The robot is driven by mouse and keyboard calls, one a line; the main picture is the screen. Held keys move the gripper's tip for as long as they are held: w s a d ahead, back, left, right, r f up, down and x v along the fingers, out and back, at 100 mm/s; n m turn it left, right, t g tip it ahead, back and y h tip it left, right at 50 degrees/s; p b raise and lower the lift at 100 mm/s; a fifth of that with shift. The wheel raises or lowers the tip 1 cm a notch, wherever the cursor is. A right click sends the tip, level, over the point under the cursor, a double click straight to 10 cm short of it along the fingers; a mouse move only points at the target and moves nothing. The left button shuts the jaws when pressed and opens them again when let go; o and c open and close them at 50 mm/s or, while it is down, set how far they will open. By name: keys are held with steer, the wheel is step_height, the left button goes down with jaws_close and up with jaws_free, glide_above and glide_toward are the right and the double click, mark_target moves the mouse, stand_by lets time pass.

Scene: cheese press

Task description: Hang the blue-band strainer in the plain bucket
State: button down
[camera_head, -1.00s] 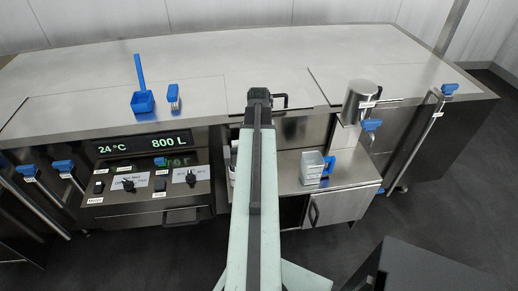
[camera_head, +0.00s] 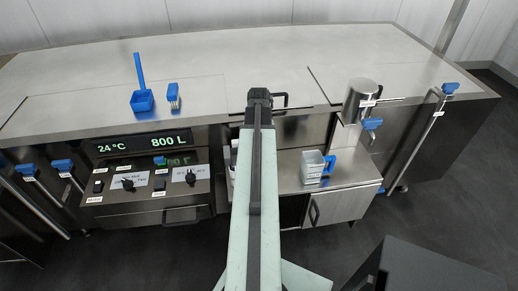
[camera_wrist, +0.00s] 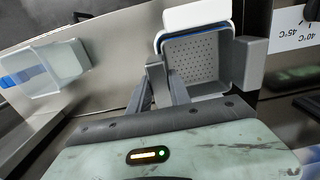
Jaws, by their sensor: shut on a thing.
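My gripper (camera_wrist: 158,75) is shut at the left rim of a pale box-shaped strainer (camera_wrist: 195,55) in the wrist view. The strainer has a perforated bottom and a thin blue edge along its upper left. A grey block-like part (camera_wrist: 249,62) and a white rounded part (camera_wrist: 197,14) border it; I cannot tell whether they belong to the strainer or to the plain bucket. Whether the strainer is inside the bucket is unclear. In the head view my arm hides this spot; only a pale edge (camera_head: 233,171) shows beside it.
A pale container with a blue handle (camera_head: 312,166) stands on the lower shelf (camera_head: 346,174), right of my arm; it also shows in the wrist view (camera_wrist: 58,68). A steel cylinder (camera_head: 360,98) is further right. A control panel (camera_head: 146,183) is left. The countertop (camera_head: 240,55) is mostly clear.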

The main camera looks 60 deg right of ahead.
steer(key=shift+f, duration=0.2)
steer(key=c, duration=1.1)
jaws_free()
steer(key=shift+r, duration=0.1)
step_height(320, 180, up, 12)
steer(key=p, duration=1.2)
